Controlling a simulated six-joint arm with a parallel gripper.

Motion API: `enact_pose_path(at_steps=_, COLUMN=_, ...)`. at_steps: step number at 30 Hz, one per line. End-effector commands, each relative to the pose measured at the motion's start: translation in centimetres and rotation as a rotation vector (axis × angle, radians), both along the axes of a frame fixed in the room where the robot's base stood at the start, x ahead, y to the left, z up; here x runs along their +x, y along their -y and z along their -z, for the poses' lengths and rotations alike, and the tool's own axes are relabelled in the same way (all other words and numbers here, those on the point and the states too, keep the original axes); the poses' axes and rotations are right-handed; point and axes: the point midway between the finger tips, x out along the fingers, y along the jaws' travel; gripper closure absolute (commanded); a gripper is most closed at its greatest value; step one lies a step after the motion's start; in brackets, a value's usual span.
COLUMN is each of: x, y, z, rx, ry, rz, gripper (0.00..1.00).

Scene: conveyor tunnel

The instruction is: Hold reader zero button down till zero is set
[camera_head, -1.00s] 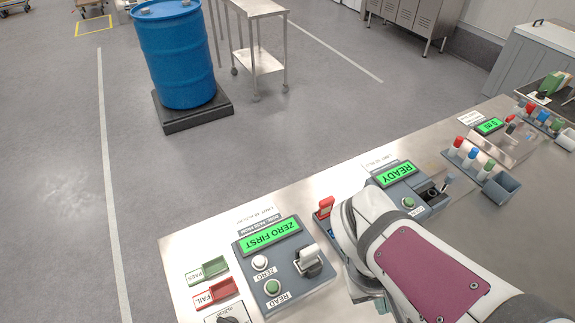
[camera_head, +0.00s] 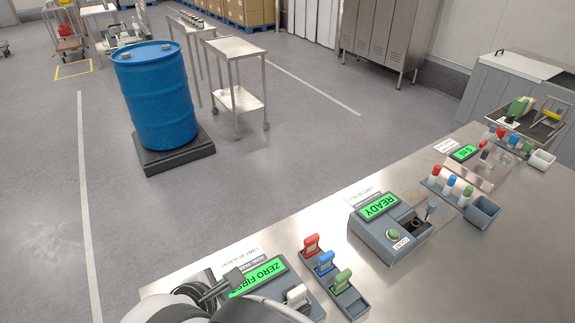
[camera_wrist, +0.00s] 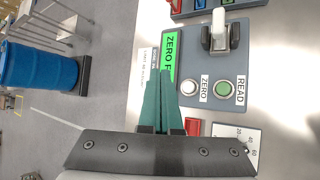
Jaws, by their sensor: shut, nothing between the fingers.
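The reader (camera_wrist: 232,62) is a grey-blue box with a green screen (camera_head: 262,274) showing "ZERO FIRST". In the wrist view its white ZERO button (camera_wrist: 192,88) sits beside the green READ button (camera_wrist: 223,90). A white-handled piece (camera_wrist: 218,32) stands upright in the reader's holder and also shows in the head view (camera_head: 297,296). My gripper (camera_wrist: 160,76) is shut and empty, its green fingertips overlapping the screen edge, left of the ZERO button in the wrist view. In the head view my gripper (camera_head: 222,288) and arm hide both buttons and part of the screen. I cannot tell the fingertips' height.
A rack with red, blue and green handled pieces (camera_head: 326,262) stands right of the reader. Beyond it is a second device showing "READY" (camera_head: 378,207). A blue drum (camera_head: 157,95) stands on the floor behind. The steel bench (camera_head: 400,285) is clear at front right.

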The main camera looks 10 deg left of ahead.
Motion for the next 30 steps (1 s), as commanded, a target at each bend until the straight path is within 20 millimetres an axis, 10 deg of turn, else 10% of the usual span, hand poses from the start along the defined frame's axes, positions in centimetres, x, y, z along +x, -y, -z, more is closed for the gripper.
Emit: enact_pose_path(at_steps=30, x=0.0, y=0.1, z=8.8, rx=0.001, ry=-0.001, rz=0.004, gripper=1.00)
